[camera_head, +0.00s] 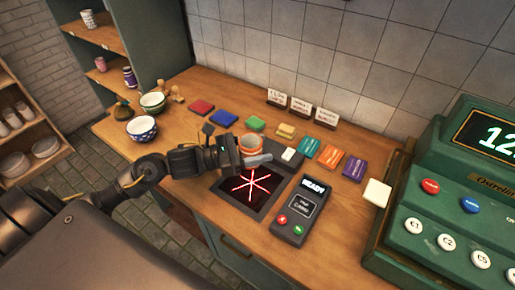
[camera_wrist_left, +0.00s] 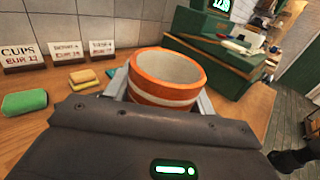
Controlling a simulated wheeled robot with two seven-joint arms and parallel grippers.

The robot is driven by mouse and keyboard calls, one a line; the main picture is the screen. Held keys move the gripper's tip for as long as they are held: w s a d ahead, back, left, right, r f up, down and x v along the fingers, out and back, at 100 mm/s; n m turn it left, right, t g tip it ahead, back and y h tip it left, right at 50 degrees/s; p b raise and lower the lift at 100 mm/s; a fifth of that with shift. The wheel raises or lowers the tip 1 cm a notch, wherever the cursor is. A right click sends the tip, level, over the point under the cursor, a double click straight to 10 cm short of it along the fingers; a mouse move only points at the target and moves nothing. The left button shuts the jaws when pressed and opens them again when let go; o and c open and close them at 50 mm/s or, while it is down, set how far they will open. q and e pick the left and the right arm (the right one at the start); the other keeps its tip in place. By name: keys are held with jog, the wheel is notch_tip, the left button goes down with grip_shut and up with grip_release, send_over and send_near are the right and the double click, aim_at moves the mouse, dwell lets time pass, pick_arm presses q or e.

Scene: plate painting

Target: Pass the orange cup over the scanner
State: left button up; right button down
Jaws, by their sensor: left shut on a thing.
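The orange cup (camera_head: 250,143) has a white band and a pale inside. In the left wrist view the cup (camera_wrist_left: 168,78) stands upright between the fingers. My left gripper (camera_head: 243,152) is shut on the cup, at the far edge of the scanner. The scanner (camera_head: 248,188) is a dark plate in the counter with a glowing red star pattern. The gripper and cup hide part of its far side. The cup's underside is hidden, so I cannot tell its height above the counter. My right gripper does not show.
A card terminal (camera_head: 296,212) reading READY lies right of the scanner. A green cash register (camera_head: 450,200) fills the right side. Several coloured blocks, such as the red block (camera_head: 201,107), lie behind. Two bowls, one blue-patterned (camera_head: 142,128), stand at left. Price signs (camera_head: 300,106) line the wall.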

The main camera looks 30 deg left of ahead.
aim_at(257, 137)
pick_arm(q)
jog(key=shift+r+p, duration=0.95)
jog(key=shift+r, duration=1.35)
jog(key=shift+f, duration=0.1)
